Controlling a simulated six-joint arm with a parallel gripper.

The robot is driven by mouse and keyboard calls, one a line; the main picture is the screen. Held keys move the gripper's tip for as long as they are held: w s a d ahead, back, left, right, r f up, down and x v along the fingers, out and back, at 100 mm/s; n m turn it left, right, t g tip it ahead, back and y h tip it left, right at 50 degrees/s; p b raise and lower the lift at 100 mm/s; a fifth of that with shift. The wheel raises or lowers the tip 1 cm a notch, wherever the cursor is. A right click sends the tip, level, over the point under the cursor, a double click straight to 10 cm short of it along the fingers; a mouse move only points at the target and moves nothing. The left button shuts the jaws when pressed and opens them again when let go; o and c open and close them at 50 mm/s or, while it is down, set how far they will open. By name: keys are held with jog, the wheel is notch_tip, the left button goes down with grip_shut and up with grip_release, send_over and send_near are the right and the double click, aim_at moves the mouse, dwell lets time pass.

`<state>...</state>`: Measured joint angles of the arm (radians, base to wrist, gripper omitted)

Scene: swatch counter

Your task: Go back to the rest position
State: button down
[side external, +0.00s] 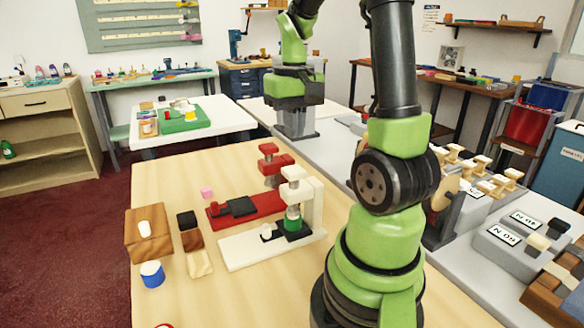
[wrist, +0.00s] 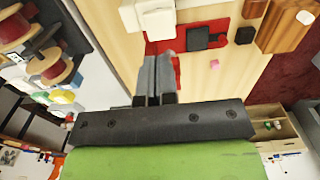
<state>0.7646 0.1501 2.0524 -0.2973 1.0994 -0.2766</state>
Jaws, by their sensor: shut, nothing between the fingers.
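My gripper (wrist: 155,62) shows in the wrist view, with its two grey fingers together and nothing between them. It is above the counter, apart from the things on it.
The wooden counter (side external: 180,170) holds a red press (side external: 270,163), a white press (side external: 307,200), a brown block (side external: 140,245), several swatches (side external: 199,262), a pink cube (side external: 207,192) and a blue-white cup (side external: 152,275). Grey side counter (side external: 470,250) holds spools.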

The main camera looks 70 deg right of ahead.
jog(key=s+a+r+n+t+y, duration=0.1)
jog(key=a+r+n+t, duration=0.1)
jog(key=a, duration=0.7)
jog(key=s+a+r+n+t+y, duration=0.1)
jog(key=a+r+t, duration=0.4)
jog(key=a, duration=0.5)
jog(key=shift+s+a+r+n, duration=0.25)
jog(key=shift+s+n, duration=0.25)
jog(key=shift+n, duration=0.5)
